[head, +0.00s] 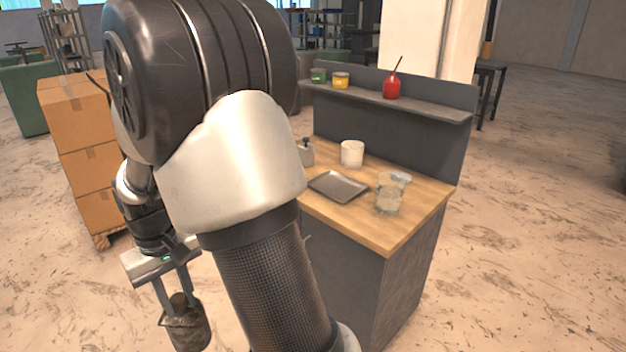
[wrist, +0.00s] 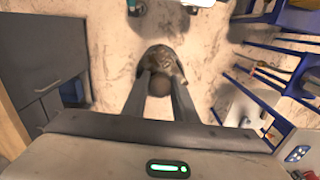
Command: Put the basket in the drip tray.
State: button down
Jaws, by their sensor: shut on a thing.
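The wrist view also shows the basket (wrist: 160,58) beyond the fingertips (wrist: 159,86). The drip tray (head: 338,187) is a shallow grey metal tray lying flat and empty on the wooden bench top, to the right of my arm.
A glass vessel of clear liquid (head: 389,196) stands right of the tray. A white cup (head: 352,153) and a small grey bottle (head: 306,154) stand behind it. A shelf (head: 430,109) holds green, yellow and red pots. Stacked cardboard boxes (head: 82,150) stand at the left.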

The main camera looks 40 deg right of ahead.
aim_at(336, 188)
jog(key=i+j+z, duration=0.15)
jog(key=i+z, duration=0.2)
jog(key=i, duration=0.75)
jog(key=i+z, duration=1.05)
jog(key=z, duration=0.25)
jog(key=i+z, duration=0.1)
jog(key=z, duration=0.25)
jog(key=i+j+z, duration=0.1)
jog(key=z, duration=0.3)
jog(key=i+j+z, duration=0.1)
jog(key=z, duration=0.15)
jog(key=i+j+z, duration=0.25)
